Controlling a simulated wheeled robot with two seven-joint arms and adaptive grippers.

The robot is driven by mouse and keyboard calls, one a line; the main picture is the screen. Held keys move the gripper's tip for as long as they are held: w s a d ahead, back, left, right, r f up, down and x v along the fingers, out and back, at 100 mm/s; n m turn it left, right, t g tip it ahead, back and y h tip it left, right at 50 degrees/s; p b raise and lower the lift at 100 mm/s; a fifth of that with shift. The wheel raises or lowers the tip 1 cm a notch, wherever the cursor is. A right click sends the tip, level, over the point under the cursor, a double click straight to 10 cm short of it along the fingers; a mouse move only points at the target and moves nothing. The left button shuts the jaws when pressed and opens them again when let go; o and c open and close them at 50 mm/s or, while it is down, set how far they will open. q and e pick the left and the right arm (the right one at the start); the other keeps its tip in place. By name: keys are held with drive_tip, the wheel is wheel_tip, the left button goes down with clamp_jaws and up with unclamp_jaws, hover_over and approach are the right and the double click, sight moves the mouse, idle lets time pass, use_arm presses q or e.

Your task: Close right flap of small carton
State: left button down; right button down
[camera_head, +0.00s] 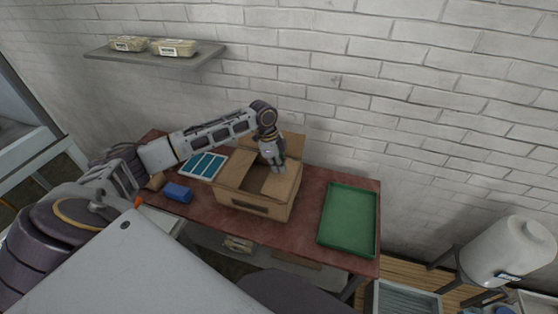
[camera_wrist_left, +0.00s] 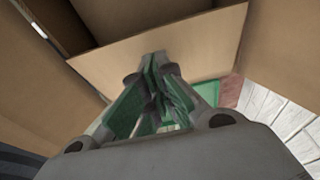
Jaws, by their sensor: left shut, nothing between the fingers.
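The small brown cardboard carton (camera_head: 240,199) sits on the reddish table, with its top at least partly open and a dark interior showing. A back flap (camera_head: 292,145) stands up behind my left gripper. My left gripper (camera_head: 279,170) is shut and empty, pointing down at the carton's right side. In the left wrist view, the shut fingertips (camera_wrist_left: 154,60) are at a brown cardboard panel (camera_wrist_left: 205,45), which looks like the right flap. I cannot tell whether they touch it. The panel's exact tilt is unclear. My right gripper is in neither view.
A green tray (camera_head: 325,228) lies on the table right of the carton. A blue block (camera_head: 178,192) and a blue-and-white panelled item (camera_head: 204,166) lie to its left. A wall shelf (camera_head: 160,62) holds two packages. A white tank (camera_head: 508,252) stands at far right.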

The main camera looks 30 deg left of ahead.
sight(277, 176)
use_arm(q)
drive_tip(key=shift+f, duration=0.6)
drive_tip(key=shift+a+f, duration=0.1)
drive_tip(key=shift+s+a+f+h+p, duration=0.1)
drive_tip(key=shift+f+h+p, duration=0.25)
drive_tip(key=shift+h+p, duration=0.05)
drive_tip(key=shift+s+a+f+p, duration=0.1)
drive_tip(key=shift+f+p, duration=0.25)
drive_tip(key=shift+p, duration=0.25)
drive_tip(key=shift+f, duration=0.2)
drive_tip(key=shift+s+f, duration=0.15)
drive_tip(key=shift+p+v, duration=0.75)
drive_tip(key=shift+p, duration=0.15)
drive_tip(key=shift+r, duration=0.25)
